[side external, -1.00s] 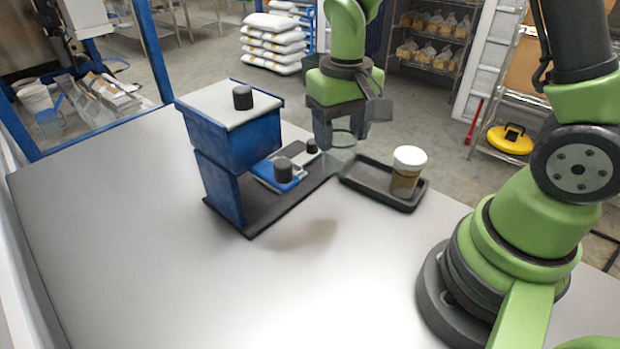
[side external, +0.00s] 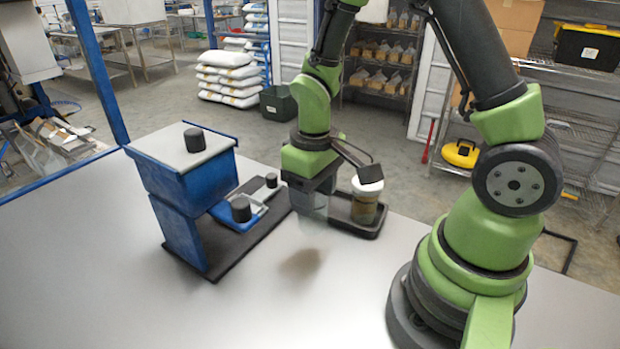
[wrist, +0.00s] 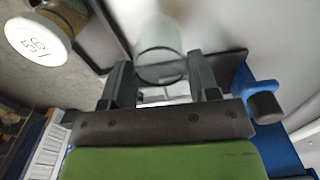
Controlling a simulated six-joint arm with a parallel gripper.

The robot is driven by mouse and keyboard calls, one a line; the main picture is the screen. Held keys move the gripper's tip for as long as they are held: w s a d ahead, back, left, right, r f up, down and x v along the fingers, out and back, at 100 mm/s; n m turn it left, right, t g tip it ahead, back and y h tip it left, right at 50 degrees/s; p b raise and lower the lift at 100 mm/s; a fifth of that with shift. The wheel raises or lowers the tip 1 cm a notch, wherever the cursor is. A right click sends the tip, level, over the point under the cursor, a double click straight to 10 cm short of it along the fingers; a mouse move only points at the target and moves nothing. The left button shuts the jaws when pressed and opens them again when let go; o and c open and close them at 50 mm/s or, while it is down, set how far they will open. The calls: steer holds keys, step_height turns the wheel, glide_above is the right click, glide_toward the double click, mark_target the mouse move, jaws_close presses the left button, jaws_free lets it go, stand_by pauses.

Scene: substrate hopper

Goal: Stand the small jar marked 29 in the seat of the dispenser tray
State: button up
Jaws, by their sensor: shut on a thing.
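My gripper (side external: 312,188) is shut on a small clear glass jar (side external: 316,204). In the wrist view the clear jar (wrist: 160,45) sits between my two fingers (wrist: 160,75); I read no number on it. The gripper is low, between the blue dispenser (side external: 190,170) and a black tray (side external: 355,228). Whether the jar touches anything below is unclear. The dispenser's lower blue tray (side external: 252,220) has a black knob (side external: 241,208) at its front. My gripper is to the right of it. The seat is not clearly visible.
A white-lidded brown jar (side external: 366,205) stands in the black tray close beside my gripper; its lid (wrist: 38,40) reads like 56. A dark base plate (side external: 225,255) lies under the dispenser. A lid with a knob (side external: 194,139) tops the hopper. The front table is clear.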

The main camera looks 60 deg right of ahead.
mark_target(313, 221)
steer(key=shift+f, duration=2.85)
steer(key=shift+f, duration=0.3)
steer(key=o, duration=0.9)
steer(key=shift+r, duration=3.75)
